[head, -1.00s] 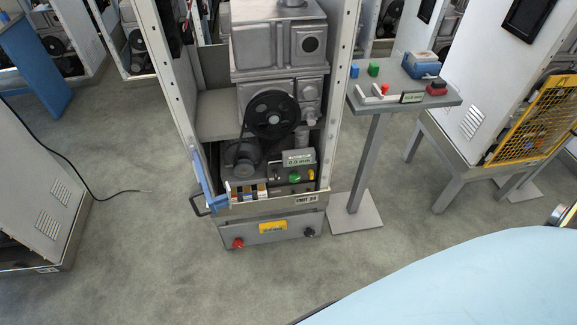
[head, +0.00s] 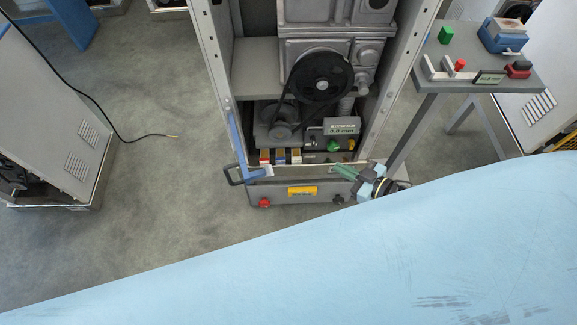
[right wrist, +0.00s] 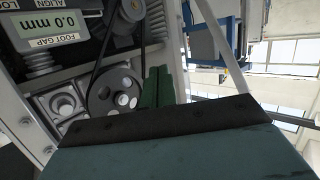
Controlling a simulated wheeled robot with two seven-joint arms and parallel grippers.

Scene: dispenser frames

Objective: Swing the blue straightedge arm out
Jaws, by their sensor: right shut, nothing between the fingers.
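The blue straightedge arm (head: 235,136) stands nearly upright along the left post of the machine frame in the head view. Its foot meets a short blue and white piece (head: 259,174) beside a black handle (head: 233,175). My right gripper (head: 337,170) reaches in from the right, low in front of the frame. Its green fingers are shut and empty, to the right of the straightedge and apart from it. The fingers also show in the right wrist view (right wrist: 157,87), in front of the machine. My left gripper is not in view.
The machine has a black pulley (head: 320,77), a gap display (head: 342,126) and a grey base box (head: 288,194) with a red knob. A small grey table (head: 450,76) stands to the right.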

